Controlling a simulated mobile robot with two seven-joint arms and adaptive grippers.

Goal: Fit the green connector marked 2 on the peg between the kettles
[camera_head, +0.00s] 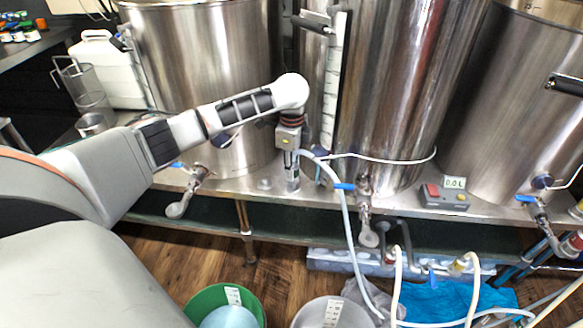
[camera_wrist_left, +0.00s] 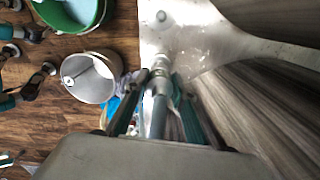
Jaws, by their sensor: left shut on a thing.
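My left gripper (camera_head: 291,172) points down above the steel bench between the left kettle (camera_head: 205,65) and the middle kettle (camera_head: 385,85). It is shut on a hose connector, which looks grey-white in the left wrist view (camera_wrist_left: 160,85). No number or clear green shows on it. A white hose (camera_head: 346,215) runs from the gripper toward the floor. A small round fitting (camera_head: 265,184) on the bench, possibly the peg, is just left of the gripper; a similar round spot shows in the left wrist view (camera_wrist_left: 161,16). My right gripper is not in view.
Blue-handled taps (camera_head: 364,190) stick out at the kettle fronts. A small scale (camera_head: 444,195) sits on the bench at right. A green bucket (camera_head: 205,302) and a white bucket (camera_head: 331,312) stand on the floor. A white jug (camera_head: 108,68) is at left.

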